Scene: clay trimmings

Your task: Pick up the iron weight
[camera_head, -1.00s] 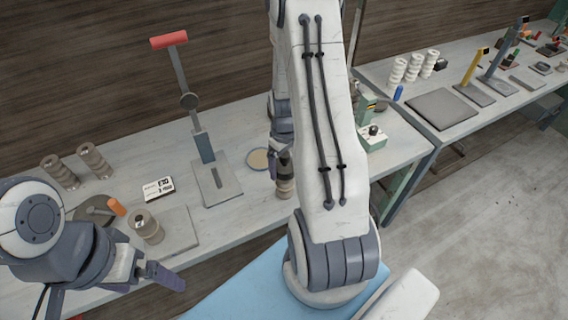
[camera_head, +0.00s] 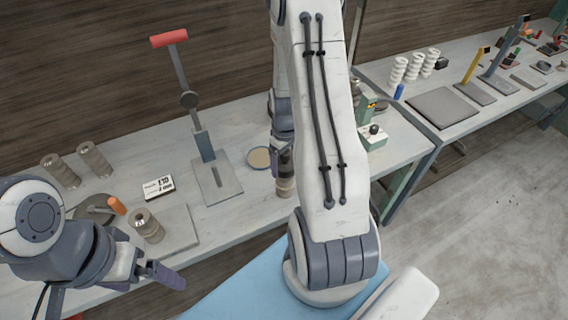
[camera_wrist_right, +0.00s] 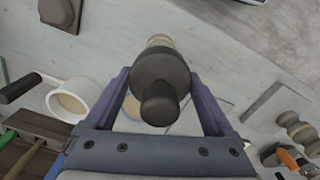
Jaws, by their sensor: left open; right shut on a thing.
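The iron weight (camera_wrist_right: 160,82) is dark, with a rounded knob facing the right wrist camera. My right gripper (camera_wrist_right: 160,75) is shut on it, a purple finger on each side. In the head view the dark weight (camera_head: 286,162) shows just left of my right arm, partly covered by the gripper. A tan ridged spool (camera_head: 285,187) is directly below it; I cannot tell whether the two touch. My left gripper (camera_head: 163,274) is open and empty at the lower left, in front of the bench edge.
A press with a red handle (camera_head: 169,39) stands left of the weight. A round dish (camera_head: 259,158) lies close behind it; a white handled pan (camera_wrist_right: 72,100) shows in the wrist view. Ridged spools (camera_head: 147,226) stand at the left. My right arm hides part of the bench.

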